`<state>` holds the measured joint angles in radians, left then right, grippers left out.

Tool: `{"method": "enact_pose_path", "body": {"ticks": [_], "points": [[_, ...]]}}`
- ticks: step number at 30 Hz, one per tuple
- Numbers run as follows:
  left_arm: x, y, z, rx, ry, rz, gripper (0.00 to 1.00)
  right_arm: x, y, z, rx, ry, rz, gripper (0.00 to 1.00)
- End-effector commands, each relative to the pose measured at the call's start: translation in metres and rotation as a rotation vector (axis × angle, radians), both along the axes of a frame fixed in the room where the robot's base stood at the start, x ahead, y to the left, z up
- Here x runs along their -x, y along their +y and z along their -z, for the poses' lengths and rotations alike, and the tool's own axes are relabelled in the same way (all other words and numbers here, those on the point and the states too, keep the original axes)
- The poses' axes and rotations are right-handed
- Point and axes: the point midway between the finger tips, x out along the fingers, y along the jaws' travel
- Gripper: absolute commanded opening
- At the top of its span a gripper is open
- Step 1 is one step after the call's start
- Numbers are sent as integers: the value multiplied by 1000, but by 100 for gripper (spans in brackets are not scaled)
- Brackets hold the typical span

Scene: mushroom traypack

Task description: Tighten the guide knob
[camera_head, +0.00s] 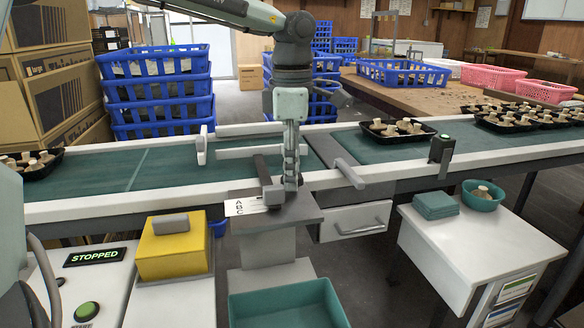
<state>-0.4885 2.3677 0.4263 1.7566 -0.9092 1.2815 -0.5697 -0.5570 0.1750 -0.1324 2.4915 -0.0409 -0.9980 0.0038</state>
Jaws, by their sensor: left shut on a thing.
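My left gripper (291,184) points straight down over the grey stand in front of the conveyor. Its fingers are shut on the guide knob, which is mostly hidden between and behind them. A dark slide block with a bar (266,178) sits just left of the fingers. A white card marked A, B, C (240,208) lies left of the block. A pale guide rail (250,129) reaches over the belt, with a grey bar (349,172) to the right of the gripper. My right gripper is not in view.
The green conveyor belt (100,170) runs across behind the stand, with black mushroom trays (397,138) at right. A panel reads STOPPED (94,257). A yellow box (172,254), a teal bin (290,308) and a white cabinet (470,245) stand in front.

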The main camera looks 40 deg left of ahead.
Motion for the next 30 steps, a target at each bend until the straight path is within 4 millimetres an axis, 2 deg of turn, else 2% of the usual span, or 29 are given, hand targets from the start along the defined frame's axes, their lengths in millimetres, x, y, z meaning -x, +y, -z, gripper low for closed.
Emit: {"method": "enact_pose_path", "body": {"ticks": [10,26,27,30], "points": [[-1,-1,-1,2,-5,143,4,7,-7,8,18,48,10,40],[-1,-1,-1,2,-5,168,4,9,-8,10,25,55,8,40],[-1,-1,-1,2,-5,168,34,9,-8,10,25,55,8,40],[-1,-1,-1,1,-4,168,47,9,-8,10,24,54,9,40]]}}
